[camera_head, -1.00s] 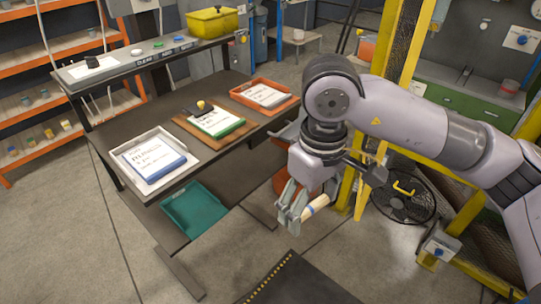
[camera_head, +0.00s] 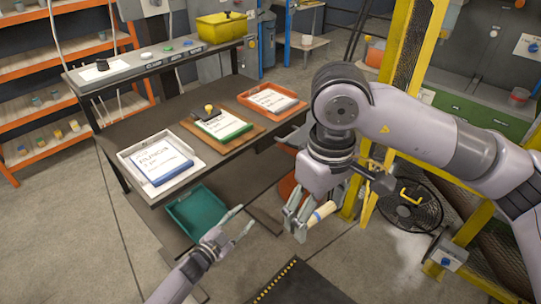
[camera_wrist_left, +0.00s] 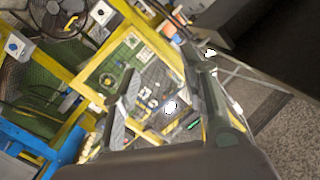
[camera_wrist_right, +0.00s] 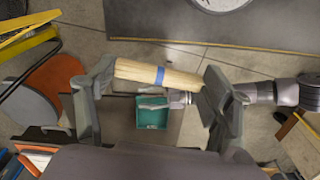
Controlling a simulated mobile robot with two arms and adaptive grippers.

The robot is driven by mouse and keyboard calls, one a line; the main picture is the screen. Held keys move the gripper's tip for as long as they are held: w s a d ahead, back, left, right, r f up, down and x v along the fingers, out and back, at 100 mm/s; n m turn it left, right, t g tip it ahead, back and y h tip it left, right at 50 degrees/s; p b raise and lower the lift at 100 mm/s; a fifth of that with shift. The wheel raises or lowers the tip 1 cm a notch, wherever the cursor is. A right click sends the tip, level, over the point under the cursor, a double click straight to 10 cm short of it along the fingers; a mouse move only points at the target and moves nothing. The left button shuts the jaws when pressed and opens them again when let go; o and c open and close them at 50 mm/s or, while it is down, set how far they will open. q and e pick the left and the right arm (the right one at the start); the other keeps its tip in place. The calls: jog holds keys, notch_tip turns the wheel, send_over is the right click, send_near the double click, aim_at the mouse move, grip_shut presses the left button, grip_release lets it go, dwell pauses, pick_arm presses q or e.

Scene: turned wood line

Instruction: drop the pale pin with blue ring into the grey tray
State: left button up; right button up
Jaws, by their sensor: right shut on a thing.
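The pale pin with blue ring (camera_head: 323,213) is held in my right gripper (camera_head: 306,217), in the air to the right of the table. In the right wrist view the pin (camera_wrist_right: 135,71) lies crosswise between the two fingers, its blue ring near the middle. The light grey tray (camera_head: 131,172) sits at the table's near left corner, with a blue-edged white sign board in it. My left gripper (camera_head: 232,228) is open and empty, in front of the table near the teal bin. In the left wrist view its fingers are apart with nothing between them.
A wooden board with a green-edged sign (camera_head: 222,124) and an orange tray (camera_head: 246,99) stand further along the table. A teal bin (camera_head: 197,213) is low under the table. A yellow post frame (camera_head: 408,75) and a fan (camera_head: 411,205) are at the right.

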pick_arm(q)
jog(key=d+r+m+g+h, duration=0.35)
jog(key=r+m, duration=0.25)
jog(key=r, duration=0.4)
jog(key=d+r+m+g+h, duration=0.3)
jog(key=d+r+m+h, duration=0.15)
jog(key=r, duration=0.45)
jog(key=d+r+m+g+h, duration=0.3)
jog(key=r+m, duration=0.3)
jog(key=r, duration=0.4)
jog(key=s+d+r+m+g, duration=0.3)
jog(key=s+r+m+g, duration=0.3)
jog(key=r+m+g, duration=0.15)
jog(key=m+g+y, duration=0.1)
jog(key=m+y, duration=0.7)
jog(key=y, duration=0.2)
send_near(320, 208)
notch_tip(320, 208, up, 2)
jog(key=w+a, duration=0.1)
jog(key=shift+y, duration=0.3)
jog(key=x, duration=1.1)
jog(key=shift+s+f, duration=0.2)
